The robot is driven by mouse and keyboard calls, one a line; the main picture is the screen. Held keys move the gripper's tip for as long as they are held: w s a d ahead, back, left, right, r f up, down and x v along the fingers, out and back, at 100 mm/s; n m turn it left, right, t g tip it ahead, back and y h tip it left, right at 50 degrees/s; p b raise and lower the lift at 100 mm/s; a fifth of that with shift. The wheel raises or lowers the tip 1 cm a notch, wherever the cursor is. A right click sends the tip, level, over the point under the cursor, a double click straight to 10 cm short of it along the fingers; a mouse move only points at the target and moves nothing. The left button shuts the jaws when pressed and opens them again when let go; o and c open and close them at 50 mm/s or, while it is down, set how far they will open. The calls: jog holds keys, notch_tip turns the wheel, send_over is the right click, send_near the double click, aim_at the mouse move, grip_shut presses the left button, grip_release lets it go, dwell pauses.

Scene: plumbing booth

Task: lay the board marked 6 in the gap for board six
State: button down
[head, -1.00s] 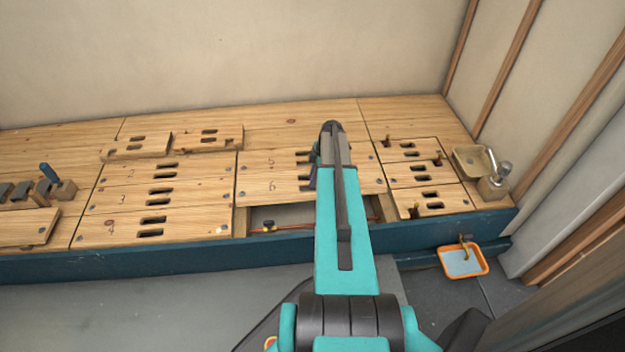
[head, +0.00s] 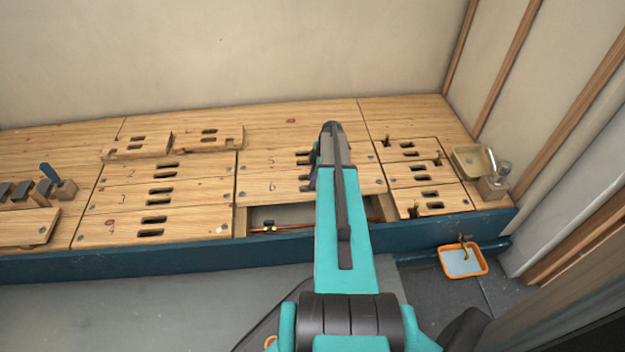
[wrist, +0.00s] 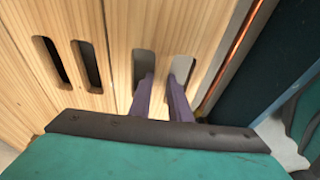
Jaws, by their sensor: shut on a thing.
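The board marked 6 (head: 272,187) is a pale wooden plank with two slots, lying just in front of the board marked 5 (head: 270,162) in the head view. My gripper (wrist: 162,85) has its two purple fingers down in the slots of board 6 and is shut on the strip between them. In the wrist view board 6 (wrist: 122,30) lies side by side with board 5 (wrist: 30,25). I cannot tell whether board 6 sits fully flush.
An open gap (head: 300,216) with a copper pipe (head: 290,229) lies in front of board 6. Boards 2, 3 and 4 (head: 185,222) are on the left. Two loose boards (head: 222,134) lie behind. An orange tray (head: 463,262) is on the floor at right.

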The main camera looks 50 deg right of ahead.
jog(key=c, duration=1.6)
grip_release()
jog(key=shift+o, duration=0.2)
jog(key=p+v, duration=0.4)
jog(key=v, duration=0.9)
jog(key=shift+r, duration=0.4)
jog(key=shift+s+d, duration=0.1)
